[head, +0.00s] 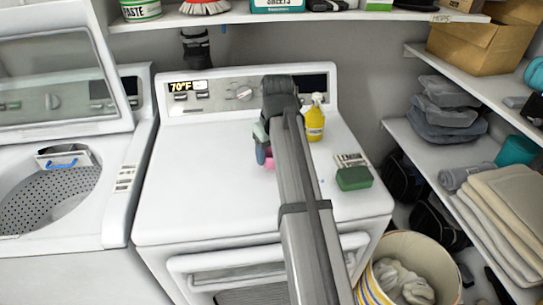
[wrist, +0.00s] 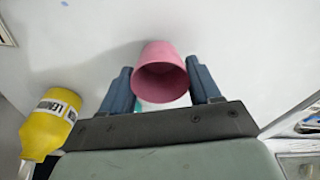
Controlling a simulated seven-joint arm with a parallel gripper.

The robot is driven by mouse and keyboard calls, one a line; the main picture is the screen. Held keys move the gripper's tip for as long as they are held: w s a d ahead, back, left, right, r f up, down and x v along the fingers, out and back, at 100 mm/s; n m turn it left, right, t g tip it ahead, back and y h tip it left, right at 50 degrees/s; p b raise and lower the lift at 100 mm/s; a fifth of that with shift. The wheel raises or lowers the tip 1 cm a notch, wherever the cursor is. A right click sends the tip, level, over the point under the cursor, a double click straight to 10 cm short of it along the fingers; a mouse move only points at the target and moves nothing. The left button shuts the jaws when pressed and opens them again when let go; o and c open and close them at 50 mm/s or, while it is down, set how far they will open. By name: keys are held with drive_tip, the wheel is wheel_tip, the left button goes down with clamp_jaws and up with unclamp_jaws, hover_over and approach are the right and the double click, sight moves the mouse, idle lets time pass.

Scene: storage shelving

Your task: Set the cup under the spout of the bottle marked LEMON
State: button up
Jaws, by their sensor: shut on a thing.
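The pink cup (wrist: 160,60) is between the two blue fingers of my gripper (wrist: 162,82), which is shut on it. Its open mouth faces the wrist camera. In the head view only a bit of the cup (head: 269,164) shows beside my gripper (head: 263,155), over the dryer top; I cannot tell whether it touches. The yellow bottle (head: 315,123) with a white pump top stands on the dryer, to the right of the cup and behind my arm. In the wrist view the bottle (wrist: 52,118) is at the lower left, apart from the cup, its label reading LEMON, partly cut off.
A green sponge (head: 354,178) and a small striped item (head: 350,160) lie on the right of the white dryer top (head: 200,190). The dryer's left side is clear. An open washer (head: 60,190) stands left; a laundry basket (head: 440,255) and shelves are right.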

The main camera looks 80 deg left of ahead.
drive_tip(key=shift+f, duration=0.75)
drive_tip(key=shift+f, duration=0.15)
drive_tip(key=o, duration=1)
drive_tip(key=shift+o, duration=0.2)
drive_tip(key=r, duration=0.4)
drive_tip(key=d+r, duration=0.1)
drive_tip(key=r, duration=0.7)
drive_tip(key=shift+w+d+r, duration=0.15)
drive_tip(key=shift+w, duration=0.15)
